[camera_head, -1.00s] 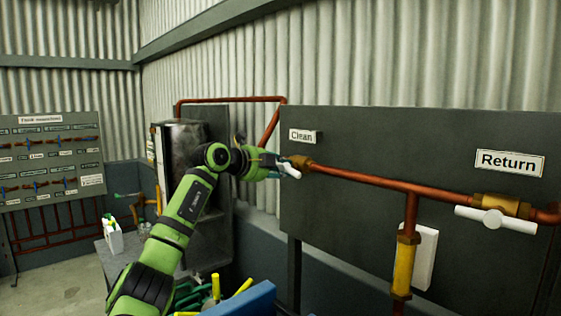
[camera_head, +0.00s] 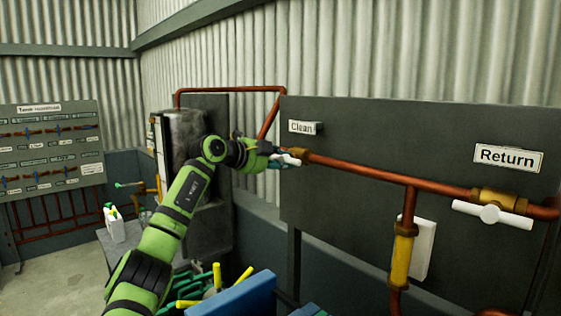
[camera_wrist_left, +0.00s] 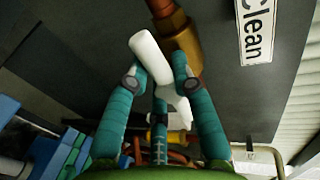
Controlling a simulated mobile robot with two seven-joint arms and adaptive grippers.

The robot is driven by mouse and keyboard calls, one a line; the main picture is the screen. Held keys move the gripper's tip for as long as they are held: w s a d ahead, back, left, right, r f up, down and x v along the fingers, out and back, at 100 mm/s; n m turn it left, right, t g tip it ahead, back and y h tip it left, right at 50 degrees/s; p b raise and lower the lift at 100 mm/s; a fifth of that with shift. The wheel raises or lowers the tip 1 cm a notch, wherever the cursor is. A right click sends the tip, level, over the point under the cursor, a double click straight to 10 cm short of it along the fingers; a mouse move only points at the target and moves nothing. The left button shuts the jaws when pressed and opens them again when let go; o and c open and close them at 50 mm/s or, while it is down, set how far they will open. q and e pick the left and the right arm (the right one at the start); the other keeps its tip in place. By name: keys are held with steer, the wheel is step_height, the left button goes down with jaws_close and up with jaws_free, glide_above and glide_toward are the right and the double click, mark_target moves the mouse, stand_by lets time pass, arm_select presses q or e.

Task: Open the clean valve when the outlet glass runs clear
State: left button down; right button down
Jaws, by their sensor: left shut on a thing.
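The clean valve's white handle (camera_head: 291,159) is at the left end of the copper pipe, under the "Clean" sign (camera_head: 303,128). My left gripper (camera_head: 280,161) is at this handle. In the left wrist view, its teal fingers (camera_wrist_left: 154,82) are shut around the white handle (camera_wrist_left: 148,55), beside the brass fitting (camera_wrist_left: 185,48). A yellow tube (camera_head: 402,258), seemingly the outlet glass, sits on the vertical pipe below the tee; it looks amber. My right gripper is not in view.
The return valve (camera_head: 490,214), with a white handle roughly along the pipe, is at the right under the "Return" sign (camera_head: 508,158). A blue bin (camera_head: 235,297) and yellow-handled tools (camera_head: 217,277) are below my left arm. A white bottle (camera_head: 114,225) stands at left.

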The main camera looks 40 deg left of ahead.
arm_select(q)
steer(key=c, duration=1)
jaws_free()
steer(key=shift+d+f, duration=0.15)
steer(key=shift+w, duration=0.1)
steer(key=shift+s+r, duration=0.2)
steer(key=shift+s, duration=0.1)
steer(key=d+v, duration=0.1)
steer(key=v, duration=1)
steer(key=shift+s+a, duration=0.2)
steer(key=shift+a, duration=0.25)
steer(key=shift+w, duration=0.1)
